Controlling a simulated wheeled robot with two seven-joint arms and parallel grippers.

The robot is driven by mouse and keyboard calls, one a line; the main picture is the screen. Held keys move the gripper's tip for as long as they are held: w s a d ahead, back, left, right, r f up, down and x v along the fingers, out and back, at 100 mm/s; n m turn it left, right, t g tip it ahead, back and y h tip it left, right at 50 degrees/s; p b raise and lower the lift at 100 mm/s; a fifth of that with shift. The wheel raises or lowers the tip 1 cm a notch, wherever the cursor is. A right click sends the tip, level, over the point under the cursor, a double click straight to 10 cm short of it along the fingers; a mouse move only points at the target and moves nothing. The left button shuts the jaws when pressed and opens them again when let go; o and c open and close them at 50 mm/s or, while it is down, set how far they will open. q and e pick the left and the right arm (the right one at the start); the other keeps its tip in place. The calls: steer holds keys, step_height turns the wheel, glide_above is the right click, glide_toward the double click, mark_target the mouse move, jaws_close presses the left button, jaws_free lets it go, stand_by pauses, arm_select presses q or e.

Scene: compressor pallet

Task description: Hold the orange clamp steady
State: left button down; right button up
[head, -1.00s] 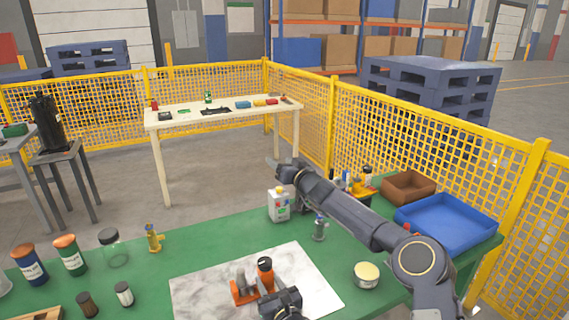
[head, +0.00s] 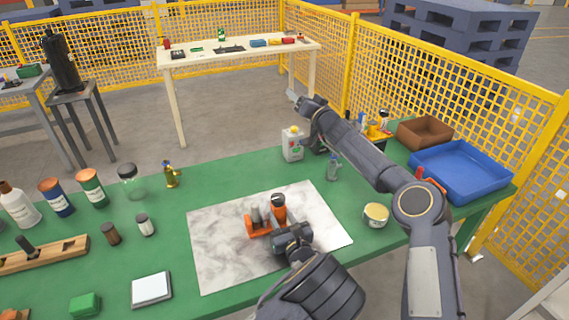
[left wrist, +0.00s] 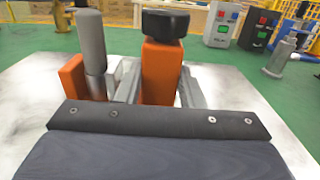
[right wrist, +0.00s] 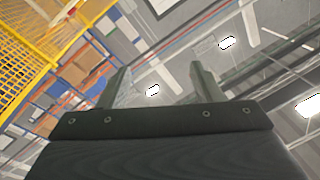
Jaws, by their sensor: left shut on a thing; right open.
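The orange clamp (head: 262,226) stands on the grey-white marbled mat (head: 215,265) on the green table. It has an orange post with a black knob and a grey cylinder set against a lower orange block. In the left wrist view the orange clamp (left wrist: 160,72) is between my left gripper's fingers. My left gripper (head: 282,228) is shut on its orange post, low over the mat. My right gripper (head: 300,104) is raised above the table's far side, open and empty. The right wrist view shows its two fingers (right wrist: 158,88) apart against the ceiling.
Blue (head: 460,172) and brown (head: 424,132) bins sit at the right end. Bottles and jars line the left side. Yellow fencing runs behind.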

steer(key=m+h, duration=0.2)
steer(key=m, duration=0.2)
steer(key=m+g+h, duration=0.6)
steer(key=m+g, duration=1.2)
steer(key=m, duration=1)
glide_toward(278, 197)
steer(key=f, duration=0.8)
steer(key=shift+s+d+f, duration=0.15)
steer(key=shift+s+f, duration=0.1)
steer(key=shift+f, duration=0.1)
steer(key=c, duration=1)
